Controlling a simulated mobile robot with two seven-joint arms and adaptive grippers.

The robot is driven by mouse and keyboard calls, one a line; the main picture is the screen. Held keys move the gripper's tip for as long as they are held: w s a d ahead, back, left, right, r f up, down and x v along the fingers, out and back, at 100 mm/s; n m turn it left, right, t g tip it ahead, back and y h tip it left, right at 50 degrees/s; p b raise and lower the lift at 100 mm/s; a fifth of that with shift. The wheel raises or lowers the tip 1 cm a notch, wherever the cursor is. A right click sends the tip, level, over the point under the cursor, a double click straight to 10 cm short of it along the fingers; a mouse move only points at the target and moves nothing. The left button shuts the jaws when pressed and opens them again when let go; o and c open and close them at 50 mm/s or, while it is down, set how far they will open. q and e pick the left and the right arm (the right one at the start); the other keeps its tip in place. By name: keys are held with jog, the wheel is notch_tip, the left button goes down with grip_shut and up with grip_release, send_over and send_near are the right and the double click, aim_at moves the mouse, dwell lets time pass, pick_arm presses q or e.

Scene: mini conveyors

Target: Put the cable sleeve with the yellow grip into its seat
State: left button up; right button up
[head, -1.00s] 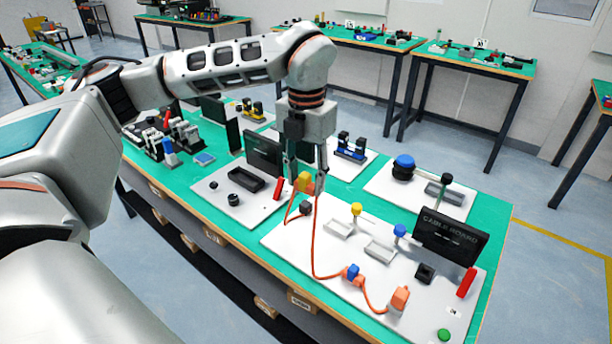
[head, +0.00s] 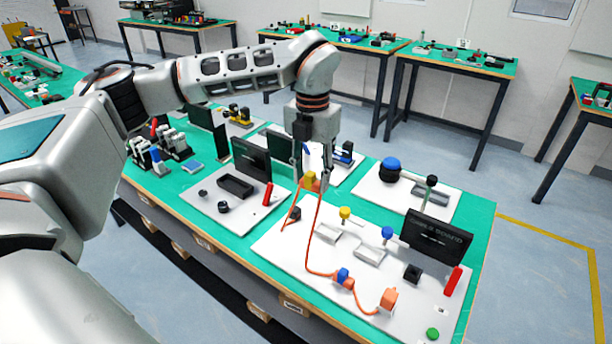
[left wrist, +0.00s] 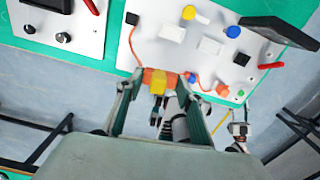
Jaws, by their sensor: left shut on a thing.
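My left gripper (head: 310,184) is shut on the orange cable sleeve with the yellow grip (head: 310,179). It holds the sleeve above the back left of the white cable board (head: 285,247). In the left wrist view the sleeve (left wrist: 160,78) lies crosswise between the fingertips (left wrist: 158,82). An orange cable (head: 308,240) hangs from it to the board. Two pale rectangular seats lie on the board: one (head: 327,234) beside a yellow-topped post (head: 345,213), one (head: 370,254) beside a blue-topped post (head: 387,233). Both look empty.
A blue-gripped sleeve (head: 342,275) and an orange block (head: 388,299) lie along the cable. A black block (head: 294,213) sits at the board's left. The black "cable board" sign (head: 437,235) and red bar (head: 453,281) stand right. Another white board (head: 205,205) is left.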

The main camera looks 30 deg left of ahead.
pick_arm(q)
jog(key=w+d+p, duration=0.2)
jog(key=w, duration=0.4)
jog(key=shift+p, duration=0.4)
dwell(0.3)
dwell(0.4)
